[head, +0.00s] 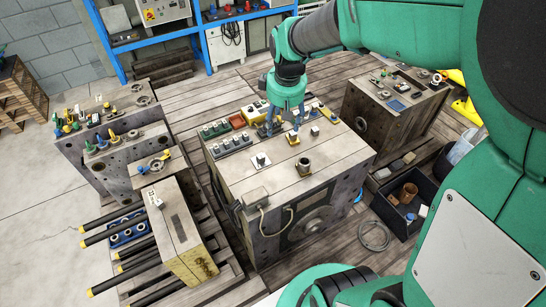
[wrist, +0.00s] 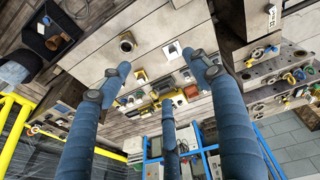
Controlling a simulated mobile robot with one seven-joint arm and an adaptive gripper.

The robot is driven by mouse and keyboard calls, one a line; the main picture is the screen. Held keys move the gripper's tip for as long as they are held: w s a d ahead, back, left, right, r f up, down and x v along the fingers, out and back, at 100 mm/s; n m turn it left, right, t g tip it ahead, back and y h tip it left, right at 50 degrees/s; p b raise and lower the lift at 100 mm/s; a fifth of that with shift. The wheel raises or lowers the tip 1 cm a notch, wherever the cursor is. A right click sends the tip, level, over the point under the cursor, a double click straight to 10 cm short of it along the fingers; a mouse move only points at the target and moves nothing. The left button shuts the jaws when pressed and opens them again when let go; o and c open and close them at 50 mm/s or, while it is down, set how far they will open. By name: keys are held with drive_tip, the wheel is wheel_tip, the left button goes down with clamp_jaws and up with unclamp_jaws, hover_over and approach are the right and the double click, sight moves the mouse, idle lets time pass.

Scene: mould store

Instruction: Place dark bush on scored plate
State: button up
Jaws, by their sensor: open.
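A dark, hollow round bush (head: 304,164) stands upright near the front of the middle mould block's top; its open end shows in the wrist view (wrist: 127,43). A pale square plate with a small dark piece on it (head: 261,160) lies to its left, also in the wrist view (wrist: 172,51). I cannot make out scoring, so I cannot tell whether this is the scored plate. My gripper (head: 277,122) is over the back part of the block, behind the bush. Its blue fingers (wrist: 162,80) are spread and empty in the wrist view.
Several small fittings, including a row of dark-topped pieces (head: 232,145) and a red tray (head: 237,121), crowd the block's back and left. A yellow-based piece (head: 293,138) stands behind the bush. The block's front right top is clear. A dark bin (head: 404,196) stands right.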

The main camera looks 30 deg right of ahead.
drive_tip(key=s+a+r+m+t, duration=0.1)
drive_tip(key=s+a+r, duration=0.5)
drive_tip(key=s, duration=0.4)
drive_tip(key=s+a+r+m+t, duration=0.1)
drive_tip(key=s+a+r+t, duration=0.1)
drive_tip(key=s+a+r, duration=0.3)
drive_tip(key=s+a, duration=0.3)
drive_tip(key=s, duration=0.2)
drive_tip(key=shift+a+r+m+y, duration=0.3)
drive_tip(key=shift+a+r, duration=0.05)
drive_tip(key=shift+r, duration=0.05)
